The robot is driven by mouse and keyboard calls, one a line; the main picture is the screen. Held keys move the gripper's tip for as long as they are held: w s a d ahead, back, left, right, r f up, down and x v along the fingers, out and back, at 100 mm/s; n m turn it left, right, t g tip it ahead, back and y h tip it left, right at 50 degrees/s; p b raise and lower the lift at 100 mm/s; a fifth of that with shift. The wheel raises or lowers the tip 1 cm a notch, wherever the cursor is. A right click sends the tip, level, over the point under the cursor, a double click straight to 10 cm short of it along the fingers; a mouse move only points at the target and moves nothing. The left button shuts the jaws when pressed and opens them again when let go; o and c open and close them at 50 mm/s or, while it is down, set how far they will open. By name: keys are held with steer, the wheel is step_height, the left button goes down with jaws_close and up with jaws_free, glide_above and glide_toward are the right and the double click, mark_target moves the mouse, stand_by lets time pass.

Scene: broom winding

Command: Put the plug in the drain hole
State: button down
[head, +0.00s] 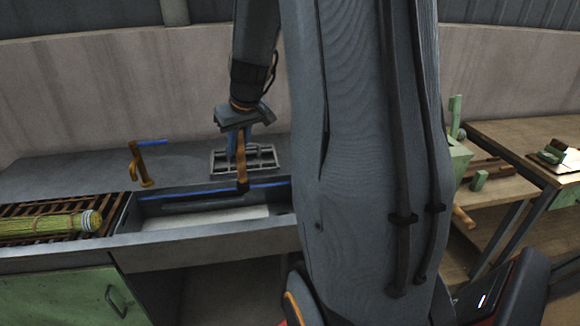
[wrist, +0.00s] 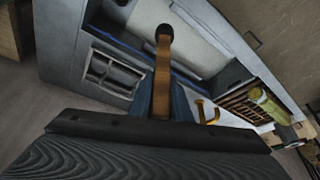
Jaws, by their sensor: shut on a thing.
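The plug is a brown strap-like handle with a dark rounded end. It hangs from my gripper (head: 237,150) in the head view, its dark end (head: 243,188) over the back part of the sink basin (head: 170,228). In the wrist view my gripper (wrist: 161,105) is shut on the brown handle (wrist: 163,75), and the dark end (wrist: 165,32) points away over the pale basin floor. I cannot tell whether the plug touches the basin. The drain hole does not show in either view; it may be hidden.
A yellow tap with a blue lever (head: 140,165) stands behind the basin at left. A metal rack (head: 220,162) lies on the counter behind my gripper. A green broom-straw bundle (head: 45,226) rests on a slatted rack at left. Wooden tables (head: 525,140) stand at right.

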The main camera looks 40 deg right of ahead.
steer(key=d+f+m+h, duration=0.1)
steer(key=d+f+m, duration=0.1)
steer(key=d+f, duration=0.5)
steer(key=s+d+f+m+h+b, duration=0.1)
steer(key=d+f+m, duration=0.2)
steer(key=d+f, duration=0.4)
step_height(320, 180, down, 6)
steer(key=shift+s+d+r+g, duration=0.2)
steer(key=shift+s+d+g, duration=0.05)
steer(key=shift+s+g, duration=0.05)
steer(key=shift+s+f+b, duration=0.1)
steer(key=shift+f+b, duration=0.5)
steer(key=shift+b, duration=0.5)
stand_by(1.5)
steer(key=c, duration=1.9)
jaws_free()
steer(key=p+v, duration=0.9)
steer(key=v, duration=0.2)
